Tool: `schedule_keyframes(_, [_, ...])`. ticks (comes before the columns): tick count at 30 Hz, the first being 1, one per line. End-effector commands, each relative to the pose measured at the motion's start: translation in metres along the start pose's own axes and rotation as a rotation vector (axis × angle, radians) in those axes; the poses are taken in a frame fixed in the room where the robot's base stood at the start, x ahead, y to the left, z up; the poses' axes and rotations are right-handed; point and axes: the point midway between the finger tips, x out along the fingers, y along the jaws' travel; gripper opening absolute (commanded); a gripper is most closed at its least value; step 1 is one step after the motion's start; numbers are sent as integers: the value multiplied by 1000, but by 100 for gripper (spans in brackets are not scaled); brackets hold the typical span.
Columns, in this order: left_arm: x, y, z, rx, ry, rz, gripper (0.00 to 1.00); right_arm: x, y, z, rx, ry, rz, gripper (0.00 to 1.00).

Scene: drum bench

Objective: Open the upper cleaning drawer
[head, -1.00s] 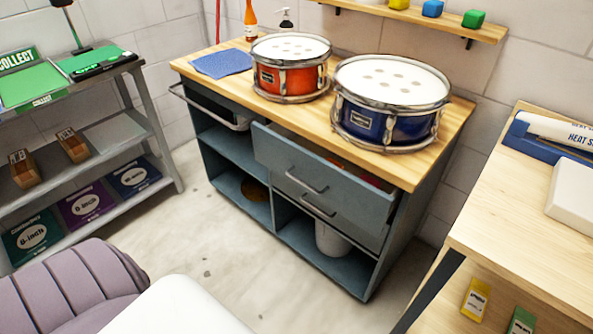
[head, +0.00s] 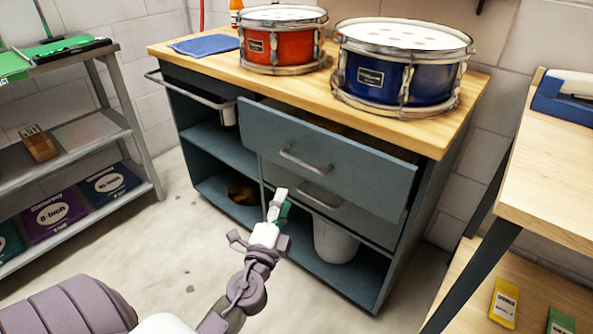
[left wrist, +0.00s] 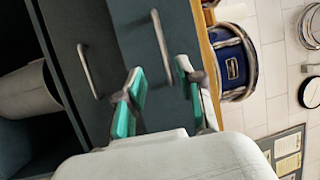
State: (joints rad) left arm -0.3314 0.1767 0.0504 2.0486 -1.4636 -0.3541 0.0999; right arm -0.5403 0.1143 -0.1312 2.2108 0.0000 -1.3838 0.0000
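The upper drawer (head: 350,165) of the blue-grey bench stands partly open, its front jutting out past the lower drawer (head: 335,208). Its bar handle (head: 304,161) faces me; it also shows in the left wrist view (left wrist: 162,48). The lower drawer's handle (head: 320,196) is below it. My left gripper (head: 279,200) is in front of the drawers, low and left of the upper handle in the head view. In the left wrist view its teal-padded fingers (left wrist: 159,75) are apart and empty, with the upper handle between and beyond them. Contact is not visible. My right gripper is not in view.
A red drum (head: 280,45) and a blue drum (head: 385,75) stand on the wooden worktop. A white bin (head: 335,240) sits in the lower compartment. A shelf rack (head: 110,125) stands left, a wooden table (head: 545,200) right. The floor in front is clear.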

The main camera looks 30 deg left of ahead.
Motion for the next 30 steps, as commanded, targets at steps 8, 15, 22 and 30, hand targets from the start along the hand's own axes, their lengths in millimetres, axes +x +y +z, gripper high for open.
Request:
schedule_keyframes(8, [34,-9,0,7,0,-12,37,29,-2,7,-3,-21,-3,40])
schedule_keyframes(15, [87,-8,0,6,0,-10,37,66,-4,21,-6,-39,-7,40])
schedule_keyframes(22, [124,-5,0,5,0,-8,37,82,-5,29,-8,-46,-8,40])
schedule_keyframes(30, [138,-4,0,4,0,-7,37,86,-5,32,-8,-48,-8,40])
